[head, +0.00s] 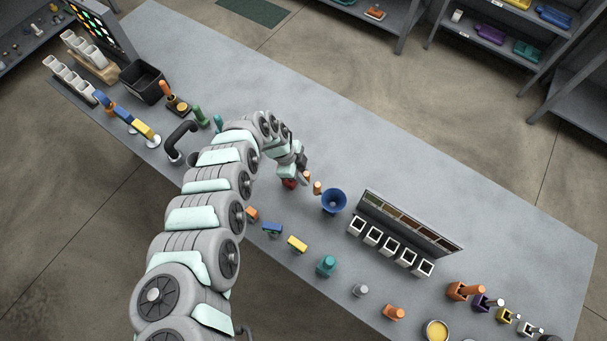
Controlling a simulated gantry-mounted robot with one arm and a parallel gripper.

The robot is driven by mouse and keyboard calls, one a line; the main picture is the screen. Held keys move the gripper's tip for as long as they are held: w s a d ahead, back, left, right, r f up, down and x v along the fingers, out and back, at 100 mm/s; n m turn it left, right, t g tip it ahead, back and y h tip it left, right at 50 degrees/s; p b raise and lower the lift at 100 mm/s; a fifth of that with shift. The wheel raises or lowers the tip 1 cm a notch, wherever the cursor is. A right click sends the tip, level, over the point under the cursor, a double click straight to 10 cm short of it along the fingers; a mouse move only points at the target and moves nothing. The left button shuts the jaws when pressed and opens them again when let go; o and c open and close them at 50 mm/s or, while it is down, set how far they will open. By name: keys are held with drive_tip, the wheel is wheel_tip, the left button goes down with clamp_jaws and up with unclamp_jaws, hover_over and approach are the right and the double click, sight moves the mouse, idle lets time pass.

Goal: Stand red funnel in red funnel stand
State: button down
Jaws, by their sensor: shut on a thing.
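My gripper (298,166) is near the middle of the grey table, pointing down, shut on what looks like the red funnel. A small red shape (289,184) shows just under it; most of it is hidden by the gripper and wrist. I cannot tell funnel from stand in this red patch, and no separate red funnel stand can be made out. A blue funnel (334,200) stands upright just right of the gripper. A small copper-coloured piece (317,187) stands between them.
A rack with several white square cups (390,246) stands to the right. Small coloured blocks and a teal jar (326,265) line the front edge. A black bin (143,82) and white cups are at the far left. The table's back middle is clear.

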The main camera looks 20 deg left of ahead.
drive_tip(key=shift+f, duration=0.2)
drive_tip(key=shift+f+b, duration=0.9)
drive_tip(key=shift+f, duration=0.3)
drive_tip(key=c, duration=1.2)
unclamp_jaws()
drive_tip(key=shift+o, duration=0.2)
drive_tip(key=shift+r, duration=0.15)
drive_tip(key=v, duration=1)
drive_tip(key=shift+r, duration=0.25)
drive_tip(key=shift+a, duration=0.15)
